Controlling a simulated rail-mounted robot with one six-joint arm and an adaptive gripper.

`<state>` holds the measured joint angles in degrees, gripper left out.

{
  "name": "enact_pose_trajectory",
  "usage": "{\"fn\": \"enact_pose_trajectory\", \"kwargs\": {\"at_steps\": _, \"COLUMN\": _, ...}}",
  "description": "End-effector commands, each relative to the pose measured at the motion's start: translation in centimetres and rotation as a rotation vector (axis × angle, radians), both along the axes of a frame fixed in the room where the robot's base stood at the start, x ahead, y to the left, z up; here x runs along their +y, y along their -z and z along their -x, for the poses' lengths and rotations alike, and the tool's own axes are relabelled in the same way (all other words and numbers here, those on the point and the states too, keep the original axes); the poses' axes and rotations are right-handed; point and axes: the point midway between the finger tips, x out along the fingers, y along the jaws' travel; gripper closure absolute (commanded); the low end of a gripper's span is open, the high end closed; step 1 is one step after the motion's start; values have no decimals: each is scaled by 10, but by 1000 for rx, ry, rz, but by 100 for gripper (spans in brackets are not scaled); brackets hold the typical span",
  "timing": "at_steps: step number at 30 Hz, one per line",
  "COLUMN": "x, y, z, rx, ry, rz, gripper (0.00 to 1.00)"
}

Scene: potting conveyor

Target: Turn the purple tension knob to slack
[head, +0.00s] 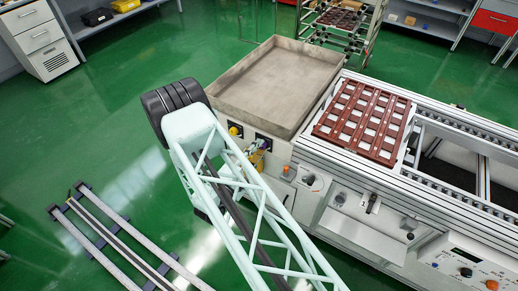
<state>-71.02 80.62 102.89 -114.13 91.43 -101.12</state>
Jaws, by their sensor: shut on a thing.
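My arm's pale green lattice link crosses the middle of the head view. Just right of it, a small yellow-and-grey end, my gripper (257,156), shows at the front face of the grey machine, below the large tray. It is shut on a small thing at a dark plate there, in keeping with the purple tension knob.
A yellow knob (235,131) sits on the same face, close left of the gripper. A grey tray (275,85) is above. A dark red pot carrier (362,118) lies on the conveyor (452,120) at right. Rails (118,236) lie on the green floor at lower left.

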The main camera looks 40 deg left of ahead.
Motion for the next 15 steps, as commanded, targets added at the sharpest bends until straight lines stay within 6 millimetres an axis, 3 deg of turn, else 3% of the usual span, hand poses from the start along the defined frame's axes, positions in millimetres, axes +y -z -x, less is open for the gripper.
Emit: {"fn": "enact_pose_trajectory", "kwargs": {"at_steps": 15, "x": 0, "y": 0, "z": 0, "rx": -36, "ry": 0, "rz": 410, "gripper": 88}}
